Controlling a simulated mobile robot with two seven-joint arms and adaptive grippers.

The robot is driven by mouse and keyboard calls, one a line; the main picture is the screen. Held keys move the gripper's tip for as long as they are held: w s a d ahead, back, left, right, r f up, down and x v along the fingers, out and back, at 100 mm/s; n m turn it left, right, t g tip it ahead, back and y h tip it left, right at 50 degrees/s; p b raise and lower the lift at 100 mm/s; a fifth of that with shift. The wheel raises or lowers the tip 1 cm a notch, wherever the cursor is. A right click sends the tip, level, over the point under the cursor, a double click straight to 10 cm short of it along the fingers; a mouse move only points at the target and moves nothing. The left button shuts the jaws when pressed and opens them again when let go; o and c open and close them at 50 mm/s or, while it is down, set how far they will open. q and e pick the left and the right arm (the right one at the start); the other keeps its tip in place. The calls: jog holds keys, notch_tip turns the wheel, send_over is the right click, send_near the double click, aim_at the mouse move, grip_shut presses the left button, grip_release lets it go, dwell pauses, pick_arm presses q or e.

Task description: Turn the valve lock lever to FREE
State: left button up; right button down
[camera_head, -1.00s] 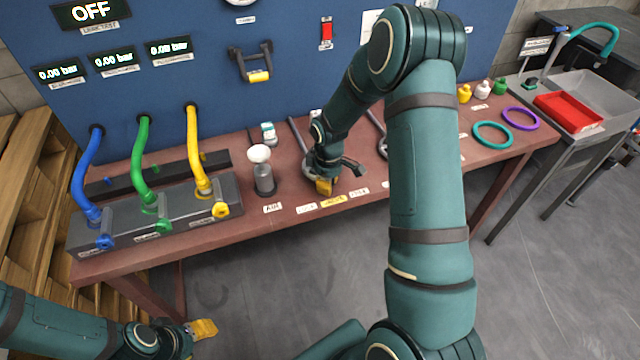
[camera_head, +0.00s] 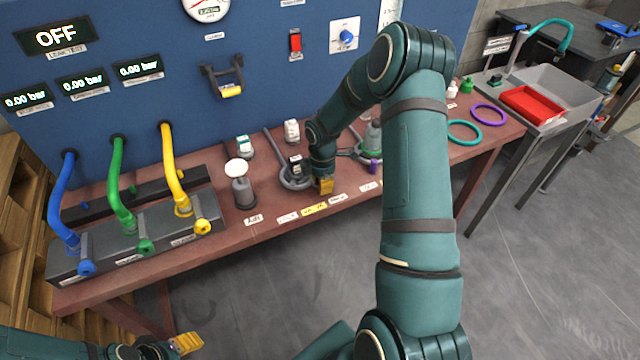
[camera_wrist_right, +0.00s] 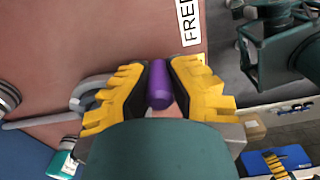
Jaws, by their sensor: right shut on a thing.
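My right gripper (camera_head: 325,185) is low over the front of the red-brown bench (camera_head: 270,226), just right of a grey ring-shaped wheel (camera_head: 293,180). In the right wrist view its yellow-and-black fingers (camera_wrist_right: 158,85) are shut on a purple cylindrical lever handle (camera_wrist_right: 159,88). The rest of the lever is hidden. A white FREE label (camera_wrist_right: 189,22) lies just beyond the fingers, close to the bench edge. In the head view the handle is hidden by my gripper. My left gripper (camera_head: 186,343) is at the lower left, away from the bench; its opening is unclear.
A grey block with blue, green and yellow hoses (camera_head: 130,235) fills the bench's left. A white-topped post (camera_head: 243,188) stands left of the wheel. A small purple item (camera_head: 374,167) is right of my gripper. Teal (camera_head: 464,132) and purple (camera_head: 488,114) rings lie further right.

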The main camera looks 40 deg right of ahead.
jog(key=shift+s+f, duration=0.25)
jog(key=shift+s, duration=0.05)
jog(key=c, duration=0.9)
grip_release()
jog(key=shift+d, duration=0.15)
jog(key=shift+o, duration=0.2)
jog(key=shift+w, duration=0.1)
jog(key=shift+w+r, duration=0.1)
jog(key=shift+r, duration=0.05)
jog(key=shift+r, duration=0.15)
notch_tip(320, 180, up, 12)
jog(key=shift+f, duration=0.25)
